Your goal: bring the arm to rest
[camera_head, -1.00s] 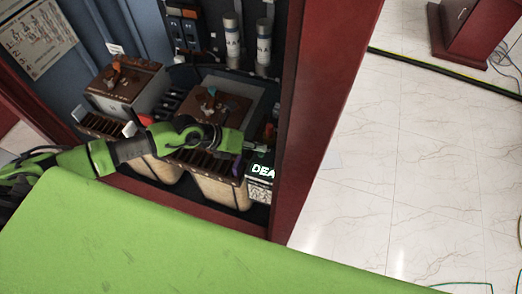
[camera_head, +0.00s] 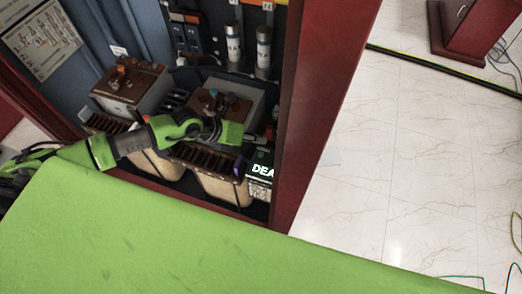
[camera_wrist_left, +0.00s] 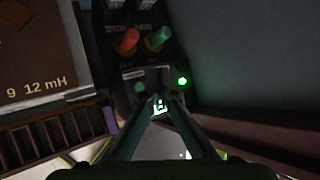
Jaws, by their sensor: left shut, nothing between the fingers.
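My left arm comes in from the left over the green surface and reaches across the front of the open cabinet. Its gripper (camera_head: 264,137) is at the cabinet's right side, above the lit "DEA" display (camera_head: 261,170). In the left wrist view the two fingers (camera_wrist_left: 161,99) come together with nothing between them, in front of a dark panel. That panel has a red knob (camera_wrist_left: 126,41), a green knob (camera_wrist_left: 157,38) and a lit green lamp (camera_wrist_left: 182,81). The fingers hide part of the panel's lower area. My right gripper is in neither view.
Two brown-topped transformer units (camera_head: 132,82) (camera_head: 224,103) stand inside the red cabinet, close to the arm. Two white cylinders (camera_head: 234,42) (camera_head: 264,48) stand behind. The cabinet's red side wall (camera_head: 315,105) is just right of the gripper. Open tiled floor (camera_head: 420,170) lies beyond it.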

